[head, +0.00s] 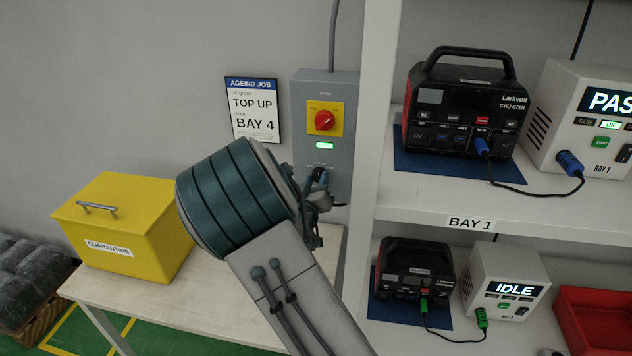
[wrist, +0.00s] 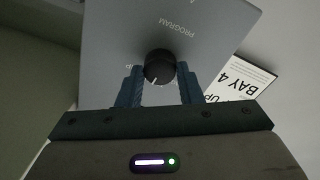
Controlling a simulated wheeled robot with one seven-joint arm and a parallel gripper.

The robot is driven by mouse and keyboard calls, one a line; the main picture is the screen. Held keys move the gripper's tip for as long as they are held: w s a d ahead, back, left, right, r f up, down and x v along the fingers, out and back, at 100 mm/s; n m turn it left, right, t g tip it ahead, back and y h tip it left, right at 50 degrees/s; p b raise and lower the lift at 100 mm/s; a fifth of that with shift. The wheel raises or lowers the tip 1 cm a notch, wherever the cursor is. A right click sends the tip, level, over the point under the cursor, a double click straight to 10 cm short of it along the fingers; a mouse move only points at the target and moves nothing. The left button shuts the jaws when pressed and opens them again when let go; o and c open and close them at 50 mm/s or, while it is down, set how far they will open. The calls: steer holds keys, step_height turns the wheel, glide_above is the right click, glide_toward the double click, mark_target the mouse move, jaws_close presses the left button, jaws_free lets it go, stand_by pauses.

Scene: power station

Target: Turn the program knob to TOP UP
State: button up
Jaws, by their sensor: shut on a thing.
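The grey control box (head: 345,100) is on the wall, and its face with the word PROGRAM shows in the wrist view (wrist: 205,60). The black round program knob (wrist: 159,65) is between the two blue fingers of my gripper (wrist: 160,88), which is shut on it. A small pale mark shows on the knob's lower edge; position labels around it are partly cut off or too small to read. In the head view my gripper (head: 318,180) is at the box's lower part, and my wrist hides the knob. The job card (head: 254,110) reads TOP UP and BAY 4.
A red rotary switch (head: 324,120) on a yellow plate is above my gripper, with a green lit display (head: 324,146). A yellow QUARANTINE box (head: 130,225) stands on the bench. The white shelf upright (head: 378,100) is close on the right, beside shelves with power stations.

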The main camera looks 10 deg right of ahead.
steer(key=shift+n, duration=0.5)
steer(key=o, duration=1)
steer(key=shift+c, duration=0.2)
steer(key=b+v, duration=0.2)
steer(key=v, duration=1.2)
steer(key=shift+d+f, duration=0.1)
